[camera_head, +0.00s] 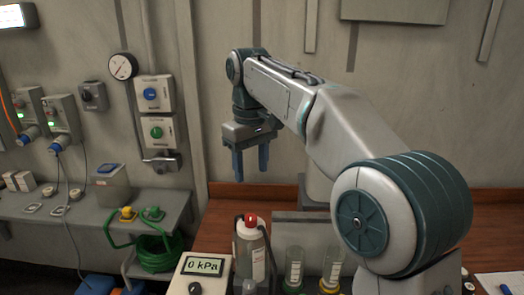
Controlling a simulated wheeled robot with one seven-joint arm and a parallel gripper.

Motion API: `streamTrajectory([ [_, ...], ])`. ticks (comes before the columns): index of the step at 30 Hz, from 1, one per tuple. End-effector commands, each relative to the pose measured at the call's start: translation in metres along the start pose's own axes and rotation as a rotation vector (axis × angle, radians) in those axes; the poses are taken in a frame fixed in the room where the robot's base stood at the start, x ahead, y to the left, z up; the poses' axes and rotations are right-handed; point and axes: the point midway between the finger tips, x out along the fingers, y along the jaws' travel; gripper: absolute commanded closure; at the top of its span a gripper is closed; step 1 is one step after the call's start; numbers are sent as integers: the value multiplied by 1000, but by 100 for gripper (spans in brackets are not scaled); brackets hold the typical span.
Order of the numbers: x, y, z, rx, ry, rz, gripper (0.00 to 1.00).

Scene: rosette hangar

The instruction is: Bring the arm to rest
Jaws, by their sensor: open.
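My gripper (250,162) hangs pointing down from the raised arm, above the back left of the brown wooden bench (222,215). Its two blue fingers are apart, with nothing between them. They are clear of the bench things in the picture. My arm reaches from the lower right up and back to the left. The arm's large joint hides part of the bench on the right.
A bottle with a red cap (250,252), a 0 kPa gauge box (201,267) and two clear cylinders (294,268) stand at the bench's front. A grey shelf (95,208) with a green hose (157,253) is at left. The wall (222,80) stands close behind.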

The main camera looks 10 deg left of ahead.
Motion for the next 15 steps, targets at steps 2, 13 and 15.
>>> streamTrajectory([
  [2, -1, 5, 15, 35, 11, 15, 50],
  [13, 31, 33, 134, 326, 109, 97, 50],
  [15, 42, 35, 160, 386, 133, 108, 50],
])
